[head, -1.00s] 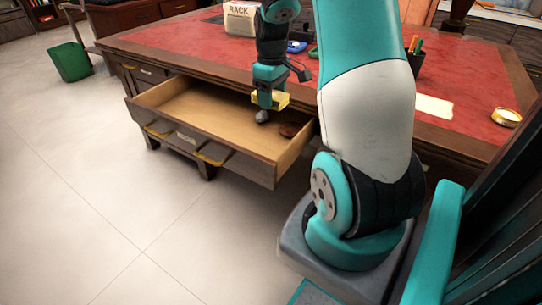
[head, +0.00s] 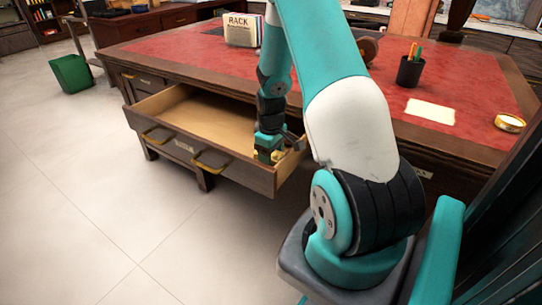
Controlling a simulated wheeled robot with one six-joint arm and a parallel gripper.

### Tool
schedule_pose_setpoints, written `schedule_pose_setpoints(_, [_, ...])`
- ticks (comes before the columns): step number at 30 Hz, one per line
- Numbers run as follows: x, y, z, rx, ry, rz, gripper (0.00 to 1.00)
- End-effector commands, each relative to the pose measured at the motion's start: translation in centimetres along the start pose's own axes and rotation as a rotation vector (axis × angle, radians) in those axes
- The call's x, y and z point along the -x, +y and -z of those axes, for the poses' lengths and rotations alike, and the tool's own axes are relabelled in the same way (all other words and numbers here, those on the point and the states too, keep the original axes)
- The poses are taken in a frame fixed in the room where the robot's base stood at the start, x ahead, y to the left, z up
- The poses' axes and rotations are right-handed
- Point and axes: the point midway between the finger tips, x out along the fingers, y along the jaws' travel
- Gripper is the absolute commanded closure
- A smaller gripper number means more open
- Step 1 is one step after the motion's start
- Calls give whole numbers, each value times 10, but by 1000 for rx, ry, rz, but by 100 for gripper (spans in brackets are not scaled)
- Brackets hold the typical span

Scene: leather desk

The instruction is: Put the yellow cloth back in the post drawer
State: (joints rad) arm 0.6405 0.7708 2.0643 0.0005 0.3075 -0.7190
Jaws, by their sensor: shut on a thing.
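The desk's drawer (head: 190,145) stands pulled open, with a pale wooden inside, brass handles and a small label too small to read. My gripper (head: 268,156) is low at the right end of the drawer, by its front wall. It is shut on the yellow cloth (head: 281,155); only small yellow bits show around the jaws. My arm and gripper hide most of the right end of the drawer. I cannot tell whether the cloth touches the drawer floor.
The red leather desk top (head: 170,55) holds a rack of papers (head: 238,30), a black pen cup (head: 410,70), a cream paper (head: 430,111) and a round brass-rimmed dish (head: 509,122). The drawer's left part looks empty. A green bin (head: 71,73) stands on the floor.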

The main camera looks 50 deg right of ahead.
Motion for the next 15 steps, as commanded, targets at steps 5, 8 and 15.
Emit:
schedule_pose_setpoints(5, [1, 0, 0, 0, 1, -1, 61])
schedule_pose_setpoints(8, [-1, 0, 0, 0, 1, -1, 61])
schedule_pose_setpoints(15, [-2, 0, 0, 0, 1, -1, 17])
